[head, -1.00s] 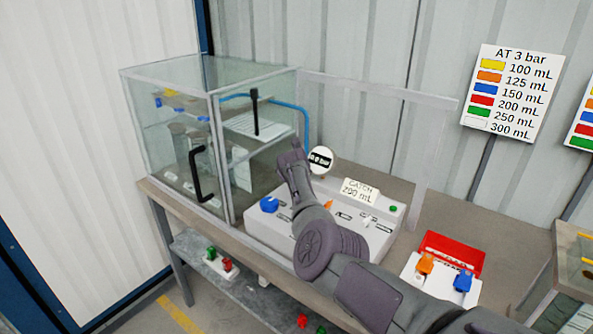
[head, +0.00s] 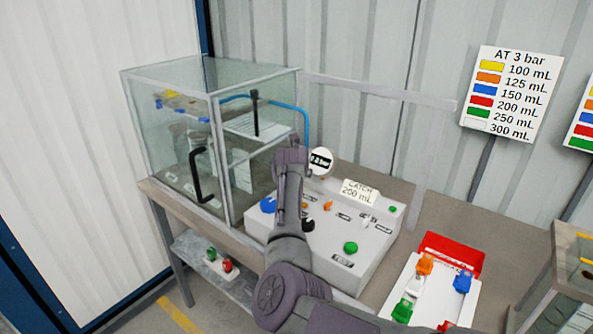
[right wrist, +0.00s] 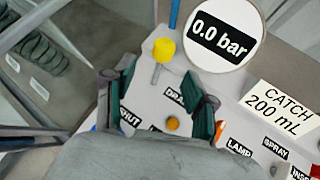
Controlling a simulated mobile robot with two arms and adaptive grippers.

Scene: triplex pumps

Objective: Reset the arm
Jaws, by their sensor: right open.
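My right arm comes in from the bottom of the head view, and its gripper (head: 291,160) is over the back left of the white control box (head: 375,245). In the right wrist view the gripper (right wrist: 160,95) is open, with its two fingers apart and nothing held between them. A yellow knob on a stem (right wrist: 164,50) shows just beyond the fingertips. An orange button (right wrist: 172,123) shows between the fingers, near a partly hidden label. The round gauge (right wrist: 214,30) reads 0.0 bar. My left gripper is not in view.
A glass cabinet (head: 180,75) stands left of the box. A card (head: 358,190) reads CATCH 200 mL. A green button (head: 350,248) is at the box front. A white tray with a red back (head: 450,252) holds coloured parts at right. A colour chart (head: 510,95) stands behind.

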